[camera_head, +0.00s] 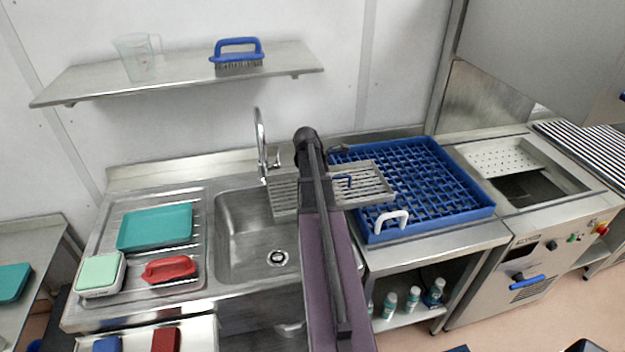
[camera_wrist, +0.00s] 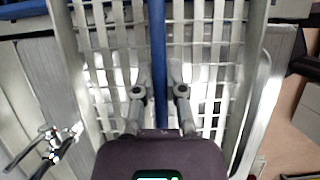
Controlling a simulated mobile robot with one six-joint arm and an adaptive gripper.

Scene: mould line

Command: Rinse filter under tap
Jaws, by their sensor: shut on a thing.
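The filter (camera_head: 362,186) is a flat metal grid tray with a blue handle. It is raised, with its left end over the sink (camera_head: 236,235) close to the tap (camera_head: 262,145) and its right end over the blue rack. My arm hides its middle. In the wrist view the filter (camera_wrist: 105,40) fills most of the picture. My gripper (camera_wrist: 159,90) is shut on its blue handle (camera_wrist: 158,45), one finger on each side. The tap also shows at the lower left of the wrist view (camera_wrist: 60,143). I see no water running.
The blue rack (camera_head: 462,195) stands right of the sink, with a white handle (camera_head: 391,217) at its front. The drainboard at left holds a teal tray (camera_head: 155,228), a green-topped box (camera_head: 100,275) and a red brush (camera_head: 169,268). A shelf (camera_head: 185,72) hangs above.

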